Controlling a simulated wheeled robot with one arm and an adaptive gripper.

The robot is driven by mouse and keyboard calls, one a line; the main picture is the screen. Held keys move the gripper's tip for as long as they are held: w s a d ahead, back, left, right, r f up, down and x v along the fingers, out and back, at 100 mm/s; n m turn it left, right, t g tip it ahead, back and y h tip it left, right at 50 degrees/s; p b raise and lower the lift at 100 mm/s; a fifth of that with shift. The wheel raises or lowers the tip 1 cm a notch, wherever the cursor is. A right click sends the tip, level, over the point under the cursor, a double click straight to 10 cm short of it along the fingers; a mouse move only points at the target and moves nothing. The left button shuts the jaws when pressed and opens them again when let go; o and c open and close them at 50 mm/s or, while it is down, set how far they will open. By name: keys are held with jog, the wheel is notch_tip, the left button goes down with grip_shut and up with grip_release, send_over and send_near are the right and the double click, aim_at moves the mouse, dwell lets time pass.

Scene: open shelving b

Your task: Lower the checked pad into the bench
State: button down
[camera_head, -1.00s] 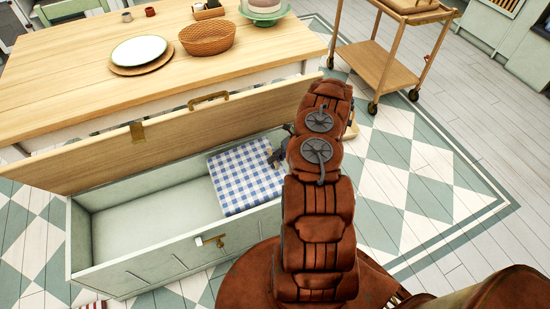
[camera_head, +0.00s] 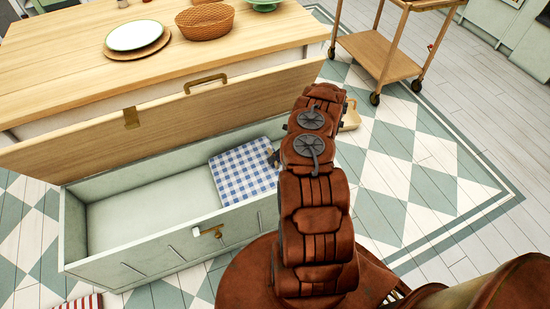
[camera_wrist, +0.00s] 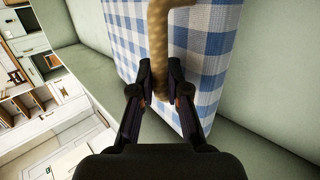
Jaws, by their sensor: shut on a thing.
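The blue-and-white checked pad (camera_head: 240,173) is at the right end of the open pale green bench (camera_head: 150,262), inside its walls. Whether its underside touches the bench floor I cannot tell. In the wrist view the pad (camera_wrist: 215,50) fills the middle, with a tan rope-like loop (camera_wrist: 158,30) on its face. My gripper (camera_wrist: 160,80) is shut on this loop, its two dark fingers on either side of it. In the head view my arm hides most of the gripper and the pad's right side.
The bench's wooden lid (camera_head: 165,122) stands raised along its back. Behind is a wooden table (camera_head: 60,70) with a plate (camera_head: 134,35) and a wicker basket (camera_head: 204,22). A wooden trolley (camera_head: 385,55) stands back right. The bench's left part is empty.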

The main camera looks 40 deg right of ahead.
jog(key=shift+f+b, duration=1.4)
jog(key=shift+f, duration=0.8)
jog(key=c, duration=1.1)
grip_release()
jog(key=shift+d, duration=0.1)
jog(key=v, duration=1.1)
jog(key=shift+s+d+r, duration=0.15)
jog(key=shift+d+r, duration=0.05)
jog(key=shift+r, duration=0.15)
